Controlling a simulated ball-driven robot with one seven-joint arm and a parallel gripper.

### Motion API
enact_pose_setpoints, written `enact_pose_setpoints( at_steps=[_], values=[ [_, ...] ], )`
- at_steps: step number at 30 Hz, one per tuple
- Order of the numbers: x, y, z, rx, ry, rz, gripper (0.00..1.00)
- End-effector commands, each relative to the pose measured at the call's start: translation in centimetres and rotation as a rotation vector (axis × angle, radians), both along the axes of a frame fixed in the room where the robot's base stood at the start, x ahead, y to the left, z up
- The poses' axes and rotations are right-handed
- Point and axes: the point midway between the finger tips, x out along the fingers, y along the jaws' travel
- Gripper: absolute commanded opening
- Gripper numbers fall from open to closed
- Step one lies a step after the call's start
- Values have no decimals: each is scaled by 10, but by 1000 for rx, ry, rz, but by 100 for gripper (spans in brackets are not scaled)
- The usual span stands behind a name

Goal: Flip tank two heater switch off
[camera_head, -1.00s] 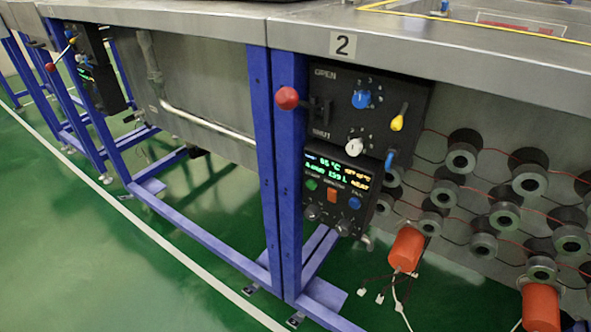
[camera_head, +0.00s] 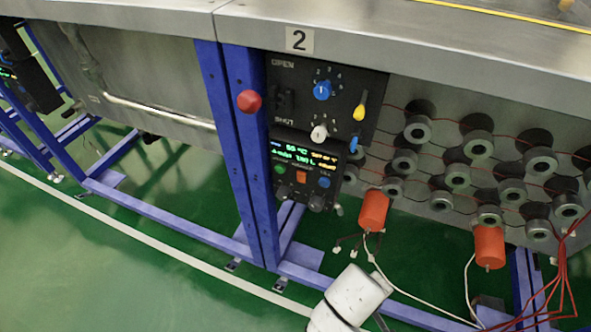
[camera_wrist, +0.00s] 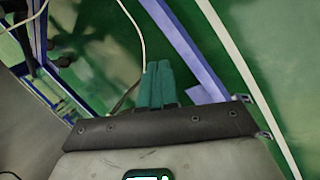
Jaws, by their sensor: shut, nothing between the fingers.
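The black control panel (camera_head: 345,88) of tank two hangs under the number 2 plate (camera_head: 299,39) in the head view. At its right edge are a yellow-tipped toggle (camera_head: 359,112), pointing up, and a blue-tipped toggle (camera_head: 353,144) below it. I cannot read which of them is the heater switch. The panel also has a blue knob (camera_head: 322,90), a white knob (camera_head: 319,133) and a lit display (camera_head: 304,156). In the wrist view my gripper (camera_wrist: 160,66) has its teal fingers together, empty, over green floor. The head view shows only my white arm, low and apart from the panel.
A red ball lever (camera_head: 249,101) sticks out left of the panel by the blue frame post (camera_head: 256,190). Round heater ends with red wires (camera_head: 455,175) fill the right side. Orange cylinders (camera_head: 373,211) hang below with loose cables. Open green floor lies lower left.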

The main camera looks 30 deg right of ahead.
Motion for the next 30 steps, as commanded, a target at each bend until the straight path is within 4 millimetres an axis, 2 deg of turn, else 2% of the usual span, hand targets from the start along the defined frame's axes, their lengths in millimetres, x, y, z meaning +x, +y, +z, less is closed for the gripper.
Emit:
enact_pose_setpoints(
  at_steps=[1,5,8,10,12,15,18,21,30],
  values=[
    [15,7,32,-114,12,46,0],
    [52,30,83,-426,-19,155,0],
    [78,63,129,-659,-92,257,0],
    [92,93,159,-802,-162,328,0],
    [102,123,186,-923,-238,392,0],
    [108,161,214,-1053,-339,469,0],
    [110,187,230,-1132,-410,517,0],
    [110,200,236,-1168,-448,540,0],
    [109,202,236,-1177,-456,543,0]
  ],
)
